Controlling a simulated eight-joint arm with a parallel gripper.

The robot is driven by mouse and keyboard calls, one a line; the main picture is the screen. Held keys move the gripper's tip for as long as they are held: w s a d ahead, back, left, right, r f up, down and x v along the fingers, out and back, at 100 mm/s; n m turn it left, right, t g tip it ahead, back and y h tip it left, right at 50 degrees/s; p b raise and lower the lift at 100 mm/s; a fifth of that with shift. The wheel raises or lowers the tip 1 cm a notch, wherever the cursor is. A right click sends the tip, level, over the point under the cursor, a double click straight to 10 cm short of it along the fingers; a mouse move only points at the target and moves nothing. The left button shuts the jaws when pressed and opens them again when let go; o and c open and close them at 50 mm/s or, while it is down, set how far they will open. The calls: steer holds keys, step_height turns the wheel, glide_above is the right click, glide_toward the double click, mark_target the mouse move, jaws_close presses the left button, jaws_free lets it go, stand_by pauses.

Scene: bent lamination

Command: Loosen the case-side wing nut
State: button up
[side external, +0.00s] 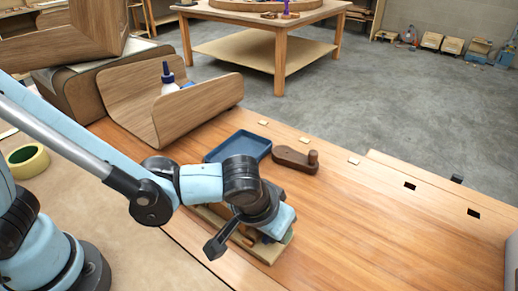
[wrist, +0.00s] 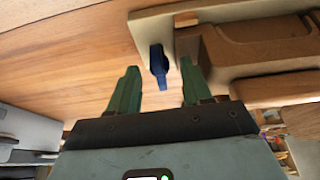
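A dark blue wing nut (wrist: 158,66) shows in the wrist view at the edge of a pale wooden plate (wrist: 150,22). A brown wooden block (wrist: 245,48) lies against the plate to the right. My gripper (wrist: 159,70) is open, with one green finger on each side of the wing nut. A gap shows on both sides, and I see no clear contact. In the side view my gripper (side external: 276,226) is low over the wooden fixture (side external: 262,252) on the bench and hides most of it; the wing nut cannot be made out there.
A blue tray (side external: 238,146) and a brown wooden piece with a knob (side external: 296,158) lie just behind my gripper. A curved wooden case (side external: 205,101) with a glue bottle (side external: 169,77) stands behind left. The bench top (side external: 400,225) is mostly clear to the right.

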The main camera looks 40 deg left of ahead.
steer(key=shift+r, duration=0.1)
steer(key=v, duration=1.2)
stand_by(0.4)
steer(key=w+a+f+t, duration=0.1)
steer(key=w+a+t, duration=0.1)
steer(key=a, duration=2.1)
steer(key=shift+w+t, duration=0.25)
steer(key=shift+t, duration=0.15)
